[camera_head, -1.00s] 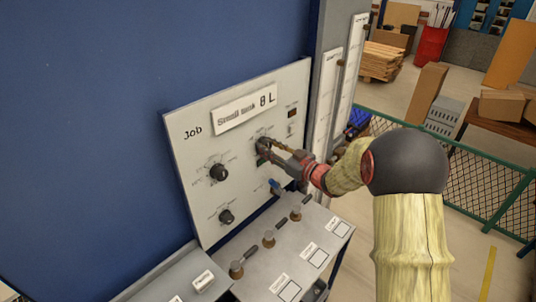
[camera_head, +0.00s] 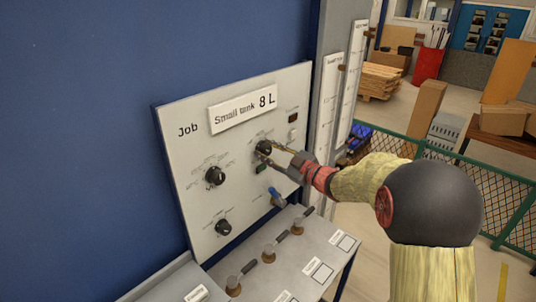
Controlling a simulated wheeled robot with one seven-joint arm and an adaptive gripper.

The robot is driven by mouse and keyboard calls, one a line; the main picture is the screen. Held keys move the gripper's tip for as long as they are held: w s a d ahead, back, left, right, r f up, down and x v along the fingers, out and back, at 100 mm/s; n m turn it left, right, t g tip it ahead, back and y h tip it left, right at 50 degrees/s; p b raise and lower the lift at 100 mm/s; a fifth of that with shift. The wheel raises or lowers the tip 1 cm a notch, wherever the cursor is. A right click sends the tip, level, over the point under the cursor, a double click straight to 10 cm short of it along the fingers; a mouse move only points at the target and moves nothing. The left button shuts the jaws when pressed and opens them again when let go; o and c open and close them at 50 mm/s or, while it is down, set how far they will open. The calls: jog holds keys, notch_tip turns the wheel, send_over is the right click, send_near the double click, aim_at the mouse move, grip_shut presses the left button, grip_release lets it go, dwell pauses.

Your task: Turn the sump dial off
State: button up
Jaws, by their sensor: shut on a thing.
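A pale upright panel (camera_head: 185,115) carries several black dials. My gripper (camera_head: 266,151) is at the upper right dial (camera_head: 264,147), its fingers shut around that knob. Another black dial (camera_head: 215,176) is at the left middle of the panel, and a third (camera_head: 223,227) is below it. The small lettering around the dials is too small to read, so I cannot tell which one is the sump dial. My fingers partly cover the held dial's markings, and its pointer cannot be made out.
A sign on the panel (camera_head: 243,107) reads "Small tank 8 L". A grey bench (camera_head: 318,245) with several levers stands in front. Tall gauge boards (camera_head: 330,110) and a green fence (camera_head: 440,155) are to the right.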

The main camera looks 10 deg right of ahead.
jog(key=o, duration=1.1)
jog(key=shift+o, duration=0.2)
jog(key=v, duration=1.2)
